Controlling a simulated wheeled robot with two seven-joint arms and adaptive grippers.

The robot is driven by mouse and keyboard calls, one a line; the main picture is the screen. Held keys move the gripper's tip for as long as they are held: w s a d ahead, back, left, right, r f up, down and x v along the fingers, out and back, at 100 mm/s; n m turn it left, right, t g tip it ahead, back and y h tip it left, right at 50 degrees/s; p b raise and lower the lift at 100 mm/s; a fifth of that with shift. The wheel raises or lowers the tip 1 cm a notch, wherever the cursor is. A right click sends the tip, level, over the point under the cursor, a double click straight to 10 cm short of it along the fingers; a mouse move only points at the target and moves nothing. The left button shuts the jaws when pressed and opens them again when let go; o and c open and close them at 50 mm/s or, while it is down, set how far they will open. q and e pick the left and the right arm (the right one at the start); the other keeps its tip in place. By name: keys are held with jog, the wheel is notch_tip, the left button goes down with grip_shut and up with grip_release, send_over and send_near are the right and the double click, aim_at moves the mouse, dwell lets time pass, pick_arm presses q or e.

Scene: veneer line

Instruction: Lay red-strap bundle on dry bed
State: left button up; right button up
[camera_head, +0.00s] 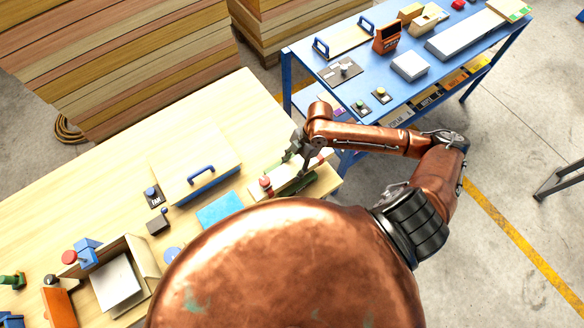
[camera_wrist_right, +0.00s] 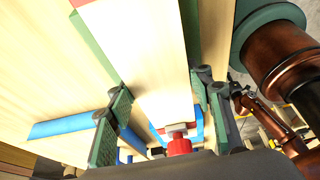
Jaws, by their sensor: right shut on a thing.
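My right gripper (camera_head: 298,168) is over the right end of the pale wooden table, reaching down at a pale wooden piece. In the right wrist view its two green-padded fingers (camera_wrist_right: 165,112) stand on either side of a long pale wood bundle (camera_wrist_right: 145,55), and the gripper is shut on it. A bit of red shows at the bundle's far end, perhaps the red strap. Green strips run along both sides of it. The fingers and wrist hide part of the bundle in the head view. I cannot tell which surface is the dry bed. My left gripper is not in view.
On the wooden table (camera_head: 105,163) are a pale board with a blue handle (camera_head: 202,177), a blue pad (camera_head: 220,210), a red knob (camera_head: 266,182) and an open box (camera_head: 118,282). A blue bench (camera_head: 415,88) with tools stands behind right. Stacked boards (camera_head: 110,60) stand behind.

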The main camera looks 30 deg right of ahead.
jog(key=shift+f, duration=0.3)
dwell(0.4)
jog(key=o, duration=1.7)
jog(key=shift+o, duration=0.2)
jog(key=v, duration=1.2)
jog(key=shift+s, duration=0.1)
